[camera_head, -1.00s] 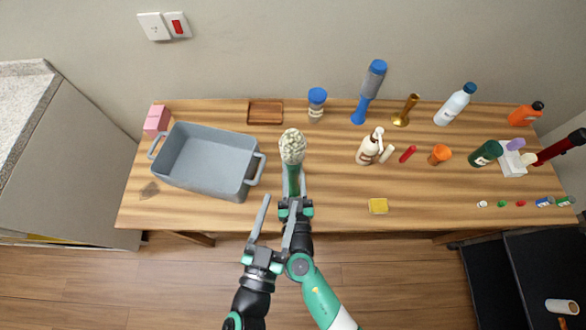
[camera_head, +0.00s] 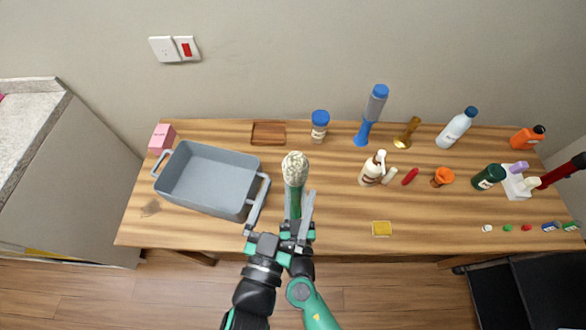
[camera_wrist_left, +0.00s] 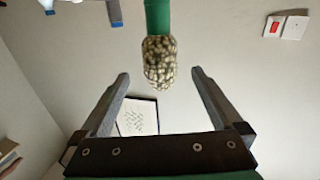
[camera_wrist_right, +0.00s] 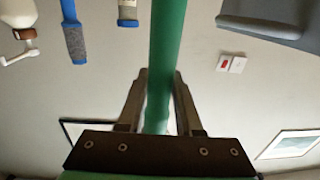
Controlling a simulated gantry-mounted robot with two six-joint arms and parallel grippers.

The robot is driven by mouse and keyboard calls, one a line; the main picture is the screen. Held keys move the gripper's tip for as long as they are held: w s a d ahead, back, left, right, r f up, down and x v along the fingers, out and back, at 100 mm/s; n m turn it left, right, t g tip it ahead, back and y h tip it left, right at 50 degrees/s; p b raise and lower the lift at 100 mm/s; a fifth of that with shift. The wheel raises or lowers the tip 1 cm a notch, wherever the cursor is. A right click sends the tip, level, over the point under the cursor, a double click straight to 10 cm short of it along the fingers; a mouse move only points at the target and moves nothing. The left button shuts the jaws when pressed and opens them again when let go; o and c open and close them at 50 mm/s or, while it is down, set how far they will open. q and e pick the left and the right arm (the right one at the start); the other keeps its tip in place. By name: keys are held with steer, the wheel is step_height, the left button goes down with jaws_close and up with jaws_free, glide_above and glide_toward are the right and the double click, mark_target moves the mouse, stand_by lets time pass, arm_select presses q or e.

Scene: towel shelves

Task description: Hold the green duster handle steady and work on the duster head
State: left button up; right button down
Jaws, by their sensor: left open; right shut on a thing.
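The duster has a pale, speckled, tufted head (camera_head: 295,166) at the top and a green handle (camera_head: 294,198) below it. In the right wrist view the handle (camera_wrist_right: 168,50) runs between the fingers of my right gripper (camera_wrist_right: 162,75), which is shut on it. My left gripper (camera_head: 286,190) is open, its fingers spread to either side of the duster in the head view. In the left wrist view the duster head (camera_wrist_left: 159,62) lies between and beyond the open fingertips, apparently untouched. My left gripper partly hides my right one in the head view.
A grey bin (camera_head: 207,180) stands left of the duster. A blue-capped jar (camera_head: 320,124), a blue-and-grey brush (camera_head: 371,114) and a white spray bottle (camera_head: 373,167) stand behind and right. A yellow sponge (camera_head: 381,229) lies at front right. The table between sponge and duster is clear.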

mark_target(300, 155)
arm_select(q)
steer(key=x, duration=1)
steer(key=c, duration=1.4)
steer(key=shift+r, duration=0.15)
steer(key=shift+r, duration=3.4)
step_height(300, 155, up, 4)
